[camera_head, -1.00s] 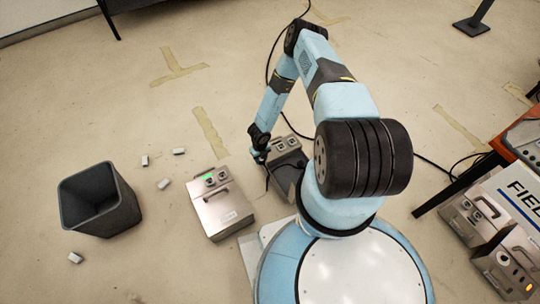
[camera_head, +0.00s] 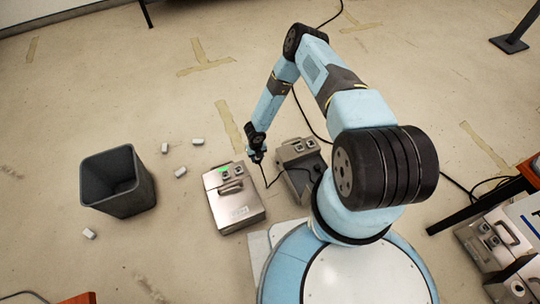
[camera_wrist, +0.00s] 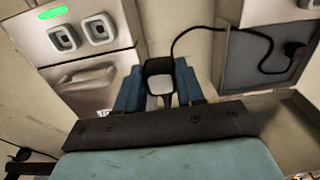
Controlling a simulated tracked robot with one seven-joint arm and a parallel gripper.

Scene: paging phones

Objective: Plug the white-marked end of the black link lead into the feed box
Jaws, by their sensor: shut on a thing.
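My gripper (camera_head: 257,157) is shut on a black plug with a white face (camera_wrist: 160,84), between its blue fingers in the wrist view. The black lead (camera_wrist: 224,30) runs from this plug to a black plug (camera_wrist: 295,50) at the dark grey box (camera_wrist: 245,60). A silver box (camera_head: 236,205) with a green light and two sockets (camera_wrist: 82,32) stands left of my gripper. I cannot read a label, so which box is the feed box is unclear. The held plug is above the floor, apart from the silver box's sockets.
The dark grey box (camera_head: 300,165) stands just right of the silver box. A black bin (camera_head: 118,182) and several small white blocks (camera_head: 180,171) are at left. More metal boxes (camera_head: 485,240) and an orange-edged table are at right.

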